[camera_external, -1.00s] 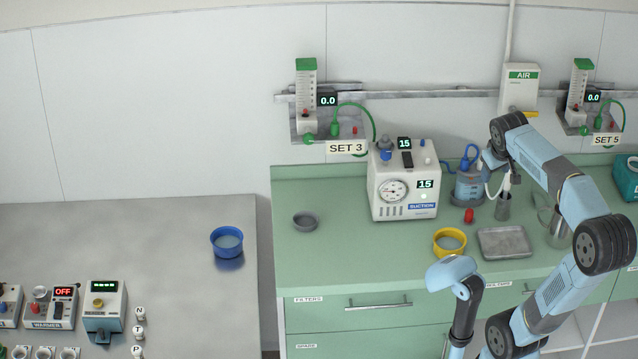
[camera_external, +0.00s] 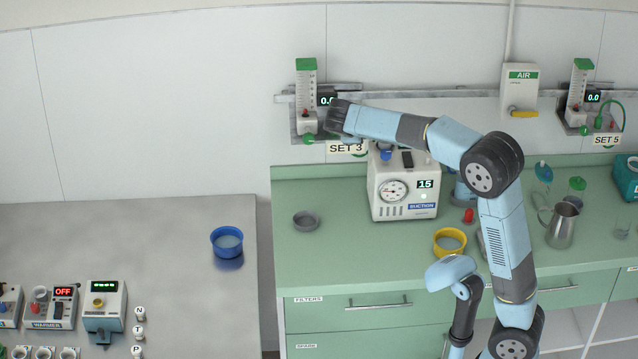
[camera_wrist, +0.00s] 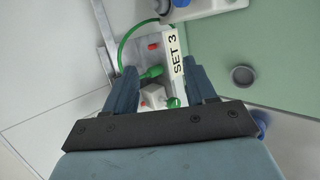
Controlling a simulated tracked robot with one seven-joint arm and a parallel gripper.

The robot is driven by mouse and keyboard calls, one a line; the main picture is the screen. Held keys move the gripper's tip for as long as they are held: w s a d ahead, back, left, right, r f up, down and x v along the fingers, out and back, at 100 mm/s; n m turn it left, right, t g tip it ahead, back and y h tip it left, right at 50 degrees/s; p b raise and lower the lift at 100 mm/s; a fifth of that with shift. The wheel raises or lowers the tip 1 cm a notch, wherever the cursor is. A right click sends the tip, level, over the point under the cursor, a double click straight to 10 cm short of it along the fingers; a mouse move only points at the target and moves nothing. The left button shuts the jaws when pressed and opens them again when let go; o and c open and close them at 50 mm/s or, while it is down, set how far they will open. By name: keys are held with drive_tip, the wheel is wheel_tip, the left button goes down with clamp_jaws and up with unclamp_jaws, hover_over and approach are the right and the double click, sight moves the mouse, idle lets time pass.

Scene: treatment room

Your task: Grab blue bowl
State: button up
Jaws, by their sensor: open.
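The blue bowl (camera_external: 227,242) sits upright on the grey metal table, near its right edge. In the wrist view a piece of blue, likely this bowl (camera_wrist: 262,120), shows at the right behind my gripper's mount; the rest is hidden. My gripper (camera_wrist: 163,82) is open and empty, its two fingers apart over the SET 3 panel in the wrist view. In the external view my arm's end is up by the SET 3 sign, right of and above the bowl, well apart from it. The fingers are hard to make out there.
The metal table (camera_external: 130,230) is bare left of the bowl, with devices along its front. A gap separates it from the green counter (camera_external: 330,260), which holds a grey dish (camera_external: 305,221), the suction unit (camera_external: 402,190) and a yellow bowl (camera_external: 449,254). The wall flowmeter (camera_external: 307,85) is close to my gripper.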

drive_tip(key=s+a+f+n+t+y, duration=0.1)
drive_tip(key=s+a+n+t, duration=0.2)
drive_tip(key=a, duration=0.8)
drive_tip(key=s+a+f+n+t+y, duration=0.1)
drive_tip(key=s+a+f+n, duration=0.3)
drive_tip(key=a, duration=0.7)
drive_tip(key=s+a+r+n+t+y, duration=0.15)
drive_tip(key=s+a, duration=0.35)
drive_tip(key=a, duration=0.7)
approach(242, 239)
drive_tip(key=v, duration=0.3)
drive_tip(key=shift+s+a+n+t, duration=0.1)
drive_tip(key=shift+s+n+t, duration=0.15)
drive_tip(key=shift+w+f, duration=0.1)
drive_tip(key=shift+f, duration=0.2)
drive_tip(key=shift+w+f+h, duration=0.15)
drive_tip(key=shift+w+h, duration=0.1)
drive_tip(key=x, duration=1.3)
drive_tip(key=shift+a+f, duration=0.1)
drive_tip(key=shift+f, duration=0.05)
drive_tip(key=shift+c, duration=0.4)
clamp_jaws()
